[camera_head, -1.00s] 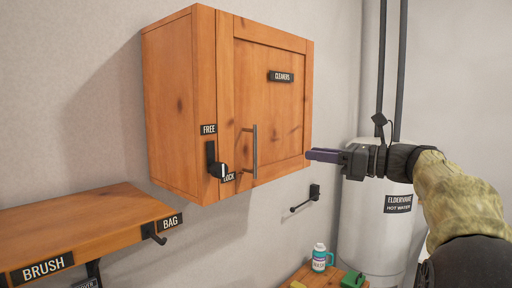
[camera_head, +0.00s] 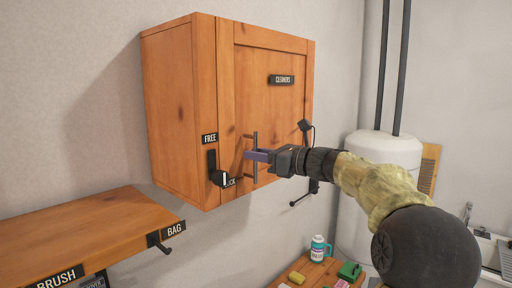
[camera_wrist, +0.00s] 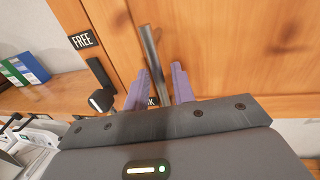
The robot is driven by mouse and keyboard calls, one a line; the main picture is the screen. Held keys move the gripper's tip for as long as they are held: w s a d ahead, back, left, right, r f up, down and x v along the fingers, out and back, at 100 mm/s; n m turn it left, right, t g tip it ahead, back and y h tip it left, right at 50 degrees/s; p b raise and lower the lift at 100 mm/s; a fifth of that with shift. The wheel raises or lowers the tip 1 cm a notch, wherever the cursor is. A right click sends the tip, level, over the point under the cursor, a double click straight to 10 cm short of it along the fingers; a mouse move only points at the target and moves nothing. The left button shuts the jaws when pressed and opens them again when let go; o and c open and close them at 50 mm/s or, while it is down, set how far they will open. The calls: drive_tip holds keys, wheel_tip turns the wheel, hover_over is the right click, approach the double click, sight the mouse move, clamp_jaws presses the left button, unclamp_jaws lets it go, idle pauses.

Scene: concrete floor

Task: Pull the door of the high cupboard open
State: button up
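The high cupboard (camera_head: 180,110) is wooden and hangs on the wall. Its door (camera_head: 262,95) bears a CLEANERS label and looks shut. A grey vertical bar handle (camera_head: 255,140) is on the door's left side. A black latch lever with a knob (camera_head: 218,178) sits left of the door, its knob by the LOCK label, below the FREE label (camera_head: 210,138). My gripper (camera_head: 247,156) is at the handle. In the wrist view, the handle (camera_wrist: 150,45) runs between the two purple fingers of my gripper (camera_wrist: 160,70), which are apart, with gaps visible beside the bar.
A wooden shelf (camera_head: 85,228) with BRUSH and BAG labels and a hook juts out at lower left. A white water tank (camera_head: 345,200) with dark pipes stands at right. A low wooden surface holds a bottle (camera_head: 318,249) and a green item (camera_head: 350,271).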

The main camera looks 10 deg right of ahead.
drive_tip(key=shift+w+a, duration=0.25)
drive_tip(key=shift+a, duration=0.1)
clamp_jaws()
drive_tip(key=shift+s+d, duration=0.1)
